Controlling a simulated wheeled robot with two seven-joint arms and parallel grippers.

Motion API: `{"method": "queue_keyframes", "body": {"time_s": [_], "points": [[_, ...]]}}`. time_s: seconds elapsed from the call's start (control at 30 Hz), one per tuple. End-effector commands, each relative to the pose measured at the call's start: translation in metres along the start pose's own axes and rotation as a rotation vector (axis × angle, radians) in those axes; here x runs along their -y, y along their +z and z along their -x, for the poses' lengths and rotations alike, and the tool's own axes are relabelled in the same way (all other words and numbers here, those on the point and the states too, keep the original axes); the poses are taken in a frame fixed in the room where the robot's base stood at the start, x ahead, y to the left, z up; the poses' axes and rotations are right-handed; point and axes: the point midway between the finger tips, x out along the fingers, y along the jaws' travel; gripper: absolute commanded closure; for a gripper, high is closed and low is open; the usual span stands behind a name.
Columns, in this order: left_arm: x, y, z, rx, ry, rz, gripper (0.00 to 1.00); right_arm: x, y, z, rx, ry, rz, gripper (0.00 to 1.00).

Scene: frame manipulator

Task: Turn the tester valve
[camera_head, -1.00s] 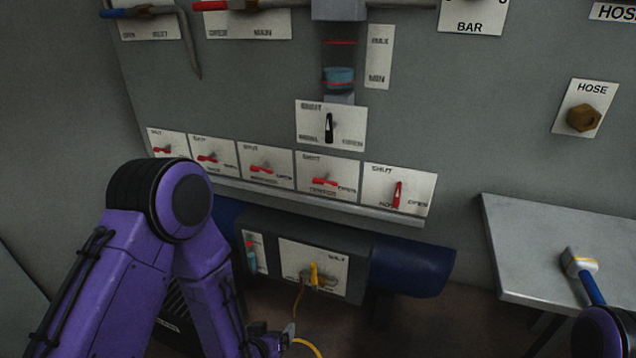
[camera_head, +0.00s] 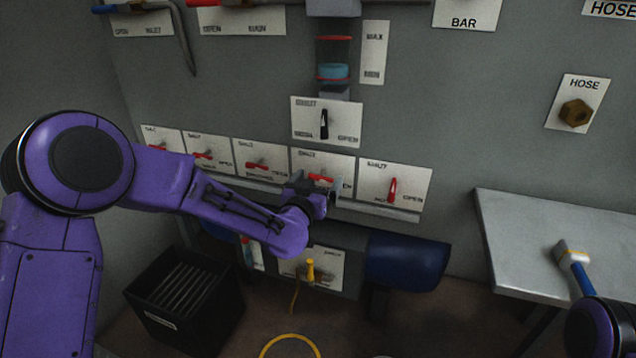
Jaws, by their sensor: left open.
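A row of several small valves with red handles on white plates runs along the grey wall panel. Their small labels are too blurred for me to tell surely which is the tester valve. My left gripper (camera_head: 317,187) is open in front of the fourth valve (camera_head: 320,178) from the left, partly hiding its plate. That red handle lies roughly level between the fingers in the picture; I cannot tell whether they touch it. The fifth valve (camera_head: 392,190), to the right, has its handle upright. The second (camera_head: 203,155) and third (camera_head: 257,166) handles lie roughly level. My right gripper is out of view.
A black-handled valve (camera_head: 324,124) sits above the row. A yellow-handled valve (camera_head: 310,272) and a blue cylinder (camera_head: 408,262) are below. A black crate (camera_head: 186,302) stands on the floor. A metal table (camera_head: 575,232) at right bears a blue-handled tool (camera_head: 574,262).

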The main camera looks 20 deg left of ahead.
Motion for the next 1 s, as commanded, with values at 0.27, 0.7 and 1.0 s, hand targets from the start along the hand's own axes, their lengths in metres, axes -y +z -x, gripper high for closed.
{"method": "queue_keyframes", "body": {"time_s": [0.27,0.7,1.0], "points": [[-0.0001,0.0000,-0.0049,0.001,0.000,0.001,0.06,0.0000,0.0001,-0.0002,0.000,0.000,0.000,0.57],[-0.0002,-0.0001,-0.0045,0.001,0.000,0.011,0.61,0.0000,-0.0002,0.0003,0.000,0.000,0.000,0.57],[-0.0002,-0.0009,-0.0044,0.001,0.001,0.139,0.61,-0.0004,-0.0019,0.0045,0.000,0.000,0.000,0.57]]}}
